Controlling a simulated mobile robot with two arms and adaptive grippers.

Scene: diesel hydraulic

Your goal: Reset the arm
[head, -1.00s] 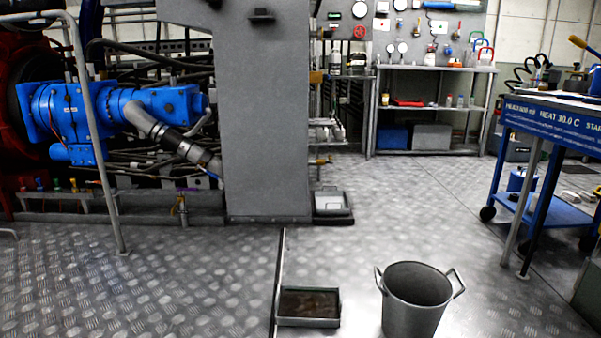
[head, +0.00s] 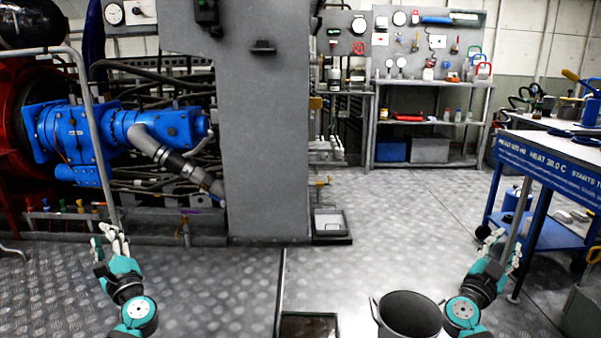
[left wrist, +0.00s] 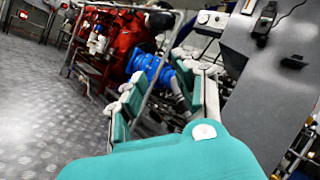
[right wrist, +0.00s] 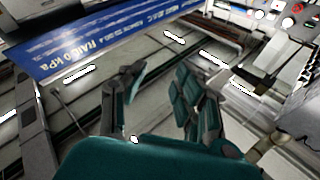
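My left gripper (head: 112,240) is raised at the lower left of the head view, over the chequered floor and in front of the blue pump. Its fingers stand apart with nothing between them; they also show in the left wrist view (left wrist: 165,100). My right gripper (head: 497,248) is raised at the lower right, beside the blue cart. Its fingers are apart and empty in the right wrist view (right wrist: 155,95). Both teal forearms come up from the bottom edge of the head view.
A grey bucket (head: 408,312) stands on the floor close to my right forearm. A shallow tray (head: 308,325) lies left of it. A grey pillar (head: 265,140) stands centre. A blue cart (head: 550,165) is at right, a shelf rack (head: 428,125) at the back. The middle floor is clear.

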